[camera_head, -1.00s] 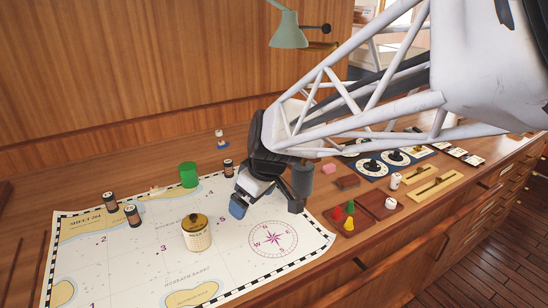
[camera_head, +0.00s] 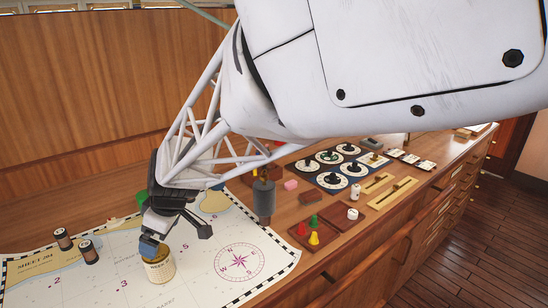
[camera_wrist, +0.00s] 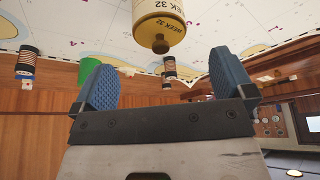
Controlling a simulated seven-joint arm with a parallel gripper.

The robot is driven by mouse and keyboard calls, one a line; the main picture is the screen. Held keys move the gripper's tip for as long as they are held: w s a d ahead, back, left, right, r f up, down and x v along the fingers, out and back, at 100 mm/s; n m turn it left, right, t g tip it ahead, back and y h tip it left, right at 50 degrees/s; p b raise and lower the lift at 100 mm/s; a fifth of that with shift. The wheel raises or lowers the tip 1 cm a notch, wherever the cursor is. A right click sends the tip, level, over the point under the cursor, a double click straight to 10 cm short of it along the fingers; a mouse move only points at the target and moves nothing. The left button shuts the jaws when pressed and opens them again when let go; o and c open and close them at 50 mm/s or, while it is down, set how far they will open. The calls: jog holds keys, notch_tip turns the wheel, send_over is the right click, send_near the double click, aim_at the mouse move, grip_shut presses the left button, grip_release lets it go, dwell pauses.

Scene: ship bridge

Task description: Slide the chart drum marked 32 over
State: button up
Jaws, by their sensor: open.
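The chart drum (camera_head: 161,271) is a cream cylinder with a brass top and knob, standing upright on the chart sheet (camera_head: 200,275). In the wrist view the drum (camera_wrist: 160,20) shows "WEEK 32" on its side and on its top. My gripper (camera_head: 177,240) is open, with one blue-padded finger in front of the drum's top in the head view and the other to the right. In the wrist view the gripper (camera_wrist: 165,82) has nothing between its blue fingers, and the drum lies beyond the tips. The drum's top is partly hidden in the head view.
A green cylinder (camera_wrist: 88,69) is partly hidden behind my gripper in the head view. A dark grey cylinder (camera_head: 264,198), a tray of coloured pegs (camera_head: 300,233) and dial panels (camera_head: 333,180) lie to the right.

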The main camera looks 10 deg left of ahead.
jog(key=shift+f, duration=0.1)
jog(key=shift+x, duration=3.85)
jog(key=c, duration=1.1)
jog(key=shift+w+d, duration=0.1)
jog(key=shift+w+d, duration=7)
